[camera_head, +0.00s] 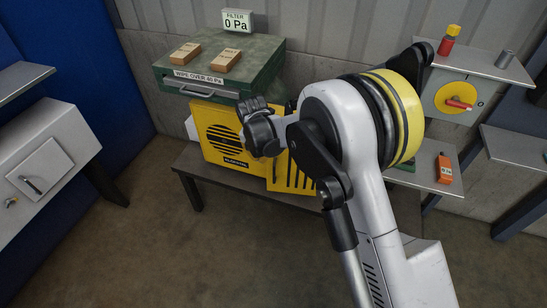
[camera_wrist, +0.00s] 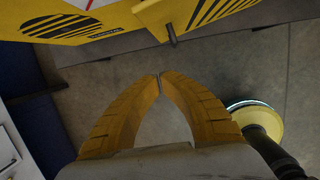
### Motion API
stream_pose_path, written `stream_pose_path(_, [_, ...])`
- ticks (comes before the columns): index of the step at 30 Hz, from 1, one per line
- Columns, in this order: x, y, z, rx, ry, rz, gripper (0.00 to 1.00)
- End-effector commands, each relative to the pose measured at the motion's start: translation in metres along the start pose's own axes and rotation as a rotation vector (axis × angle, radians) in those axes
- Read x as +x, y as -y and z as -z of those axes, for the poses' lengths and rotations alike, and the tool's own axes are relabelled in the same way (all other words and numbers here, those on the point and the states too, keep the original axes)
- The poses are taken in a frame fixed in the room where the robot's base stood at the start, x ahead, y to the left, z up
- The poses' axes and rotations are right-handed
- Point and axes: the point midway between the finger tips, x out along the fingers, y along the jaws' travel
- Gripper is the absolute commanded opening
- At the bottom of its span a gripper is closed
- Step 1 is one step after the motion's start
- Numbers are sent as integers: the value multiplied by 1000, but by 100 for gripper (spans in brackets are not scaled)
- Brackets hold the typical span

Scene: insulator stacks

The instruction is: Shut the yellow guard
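The yellow guard (camera_head: 292,176), a panel with dark slanted slots, stands open at the right of the yellow machine (camera_head: 222,140), partly hidden behind my arm. In the wrist view the guard (camera_wrist: 222,12) is at the top, angled away from the machine's front (camera_wrist: 62,28). A short dark peg (camera_wrist: 171,34) sticks out from the guard's near edge. My gripper (camera_wrist: 159,76) has its yellow fingertips together with nothing between them. The fingertips appear just below the peg in the picture, apart from it. In the head view the fingers cannot be made out clearly.
The machine is on a low dark bench (camera_head: 190,165) beneath a green box (camera_head: 215,62) with two wooden blocks. A grey cabinet (camera_head: 45,160) stands at left. A shelf at right bears an orange device (camera_head: 444,168). The floor (camera_head: 165,240) in front is clear.

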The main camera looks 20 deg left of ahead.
Motion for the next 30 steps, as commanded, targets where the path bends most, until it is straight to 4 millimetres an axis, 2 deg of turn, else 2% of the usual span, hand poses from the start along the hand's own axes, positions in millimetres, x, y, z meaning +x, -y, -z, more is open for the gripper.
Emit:
stream_pose_path(3, [-2, -4, 6, -162, 3, 7, 0])
stream_pose_path(8, [6, -5, 7, -223, 4, 9, 0])
stream_pose_path(11, [21, -5, 7, -221, 4, 8, 0])
stream_pose_path(23, [106, -4, 7, -217, 4, 8, 0])
stream_pose_path(27, [107, -8, -16, -217, 4, 8, 0])
stream_pose_path(30, [108, -11, -25, -217, 4, 8, 0])
